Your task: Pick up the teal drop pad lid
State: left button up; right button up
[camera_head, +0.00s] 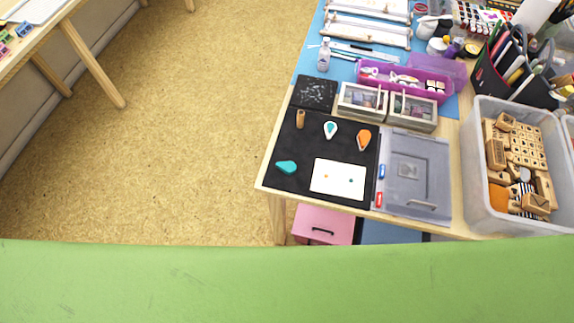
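A teal drop-shaped piece (286,167), which looks like the teal drop pad lid, lies on the black mat (300,185) near its left edge. A white drop-shaped pad with a teal centre (330,129) lies further back on the mat. An orange drop-shaped piece (363,139) lies to its right. A white card (338,178) with two small coloured dots lies at the front of the mat. Neither of my grippers is in view.
A small wooden stamp (300,119) is at the mat's back left. A grey case (416,170) lies right of the mat. A clear bin (480,215) of wooden stamps stands further right. Two lidded boxes (362,101) (412,111) stand behind. The table's left edge is near the teal piece.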

aim_at(289, 167)
jog(key=k+l+u, duration=0.1)
jog(key=l+u, duration=0.3)
jog(key=k+l+u, duration=0.2)
jog(key=l+u, duration=0.2)
jog(key=k+l+u, duration=0.2)
jog(key=l+u, duration=0.25)
